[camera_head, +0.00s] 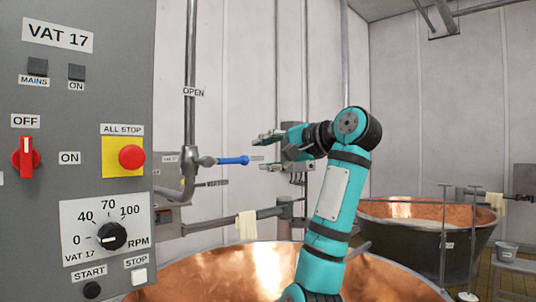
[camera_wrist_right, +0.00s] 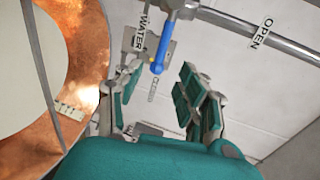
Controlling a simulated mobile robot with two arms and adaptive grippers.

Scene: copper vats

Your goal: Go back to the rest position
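My right gripper (camera_head: 264,152) is open and empty, on the arm rising in the middle of the head view. Its fingers point left toward a valve with a blue lever (camera_head: 233,160) on the vertical pipe. The lever's tip ends just short of the fingertips and looks apart from them. In the right wrist view the blue lever (camera_wrist_right: 162,45) shows beyond the open finger pads of the gripper (camera_wrist_right: 158,85), with nothing held between them. My left gripper is not in view.
A grey VAT 17 control panel (camera_head: 60,135) with a red stop button (camera_head: 131,156) and a speed knob (camera_head: 112,236) fills the left. A copper vat (camera_head: 215,272) lies below my arm; another vat (camera_head: 425,235) stands at right. A rail with a cloth (camera_head: 246,225) runs behind.

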